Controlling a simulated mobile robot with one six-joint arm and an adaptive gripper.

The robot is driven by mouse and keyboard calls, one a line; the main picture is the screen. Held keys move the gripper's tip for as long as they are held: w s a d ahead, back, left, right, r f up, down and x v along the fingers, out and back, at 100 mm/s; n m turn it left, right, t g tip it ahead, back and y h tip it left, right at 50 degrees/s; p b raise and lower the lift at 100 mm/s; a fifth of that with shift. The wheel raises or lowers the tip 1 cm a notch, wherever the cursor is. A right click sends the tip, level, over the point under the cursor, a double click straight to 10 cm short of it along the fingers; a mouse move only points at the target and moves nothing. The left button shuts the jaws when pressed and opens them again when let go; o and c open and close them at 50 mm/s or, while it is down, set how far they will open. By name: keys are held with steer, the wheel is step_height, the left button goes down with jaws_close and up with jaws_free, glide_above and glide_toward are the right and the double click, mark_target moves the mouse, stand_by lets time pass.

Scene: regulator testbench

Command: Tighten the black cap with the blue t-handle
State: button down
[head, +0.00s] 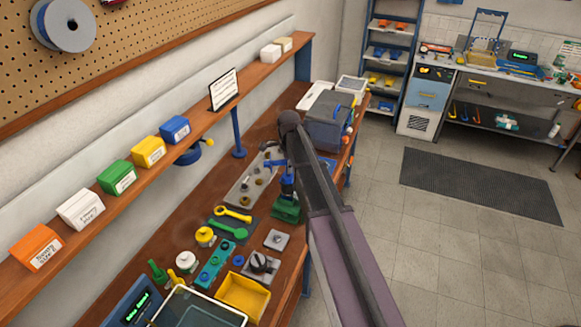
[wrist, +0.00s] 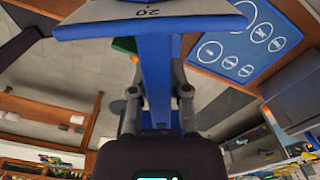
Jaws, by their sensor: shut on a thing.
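My gripper (head: 286,172) is over the workbench. In the wrist view its two fingers (wrist: 160,97) are closed on either side of a blue upright shaft (wrist: 157,72), which I take to be the blue t-handle. A wide blue-edged grey piece marked "20" (wrist: 150,24) crosses the shaft's far end. In the head view a bit of the blue handle (head: 287,188) shows under the gripper, above a green block (head: 287,211); I cannot tell if they touch. A black cap (head: 261,262) sits on a grey square base nearer the front. My arm hides part of the bench.
A grey tray (head: 242,189), yellow wrench (head: 233,214), green wrench (head: 228,230), teal block (head: 214,264) and yellow bin (head: 243,297) crowd the bench. A shelf with coloured boxes (head: 114,177) runs along the left wall. A grey-blue machine (head: 328,128) stands at the far end.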

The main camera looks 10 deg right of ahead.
stand_by(0.6)
steer(key=shift+m, duration=0.8)
steer(key=shift+m, duration=0.3)
steer(key=shift+m, duration=0.5)
steer(key=shift+s+m, duration=0.1)
steer(key=shift+m, duration=0.7)
steer(key=shift+m, duration=0.8)
